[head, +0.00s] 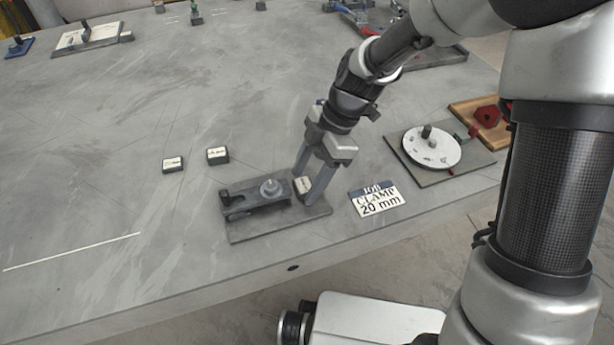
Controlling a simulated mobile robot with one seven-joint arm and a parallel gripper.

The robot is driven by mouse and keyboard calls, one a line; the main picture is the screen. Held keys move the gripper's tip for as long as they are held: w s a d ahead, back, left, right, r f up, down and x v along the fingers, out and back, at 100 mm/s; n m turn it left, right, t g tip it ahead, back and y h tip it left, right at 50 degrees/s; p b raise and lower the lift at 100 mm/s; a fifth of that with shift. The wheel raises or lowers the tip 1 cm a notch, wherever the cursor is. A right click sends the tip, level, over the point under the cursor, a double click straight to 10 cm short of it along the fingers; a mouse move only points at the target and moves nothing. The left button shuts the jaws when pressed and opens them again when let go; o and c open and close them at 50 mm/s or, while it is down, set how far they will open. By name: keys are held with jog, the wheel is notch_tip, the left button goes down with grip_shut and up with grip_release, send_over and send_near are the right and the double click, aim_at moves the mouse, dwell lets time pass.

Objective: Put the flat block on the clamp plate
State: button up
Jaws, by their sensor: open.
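The clamp plate (307,219) is a dark flat base near the table's front edge, with a dark clamp (258,198) and a round knob on it. A small block (302,186) with a light label sits at the right part of the plate, between the fingers of my gripper (307,196). My gripper points down over that end, with its jaws open around the block. The fingers partly hide the block, and I cannot tell whether they touch it. Two more dark blocks with white labels, a left one (173,164) and a right one (217,155), lie apart behind the plate.
A card (377,198) reading "JOB CLAMP 20 mm" lies right of the plate. Farther right are a white dial on a base (414,171) and a wooden tray (489,135) with a red part. The table's left and middle are mostly clear.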

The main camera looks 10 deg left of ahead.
jog(key=p+v, duration=0.2)
jog(key=v, duration=1)
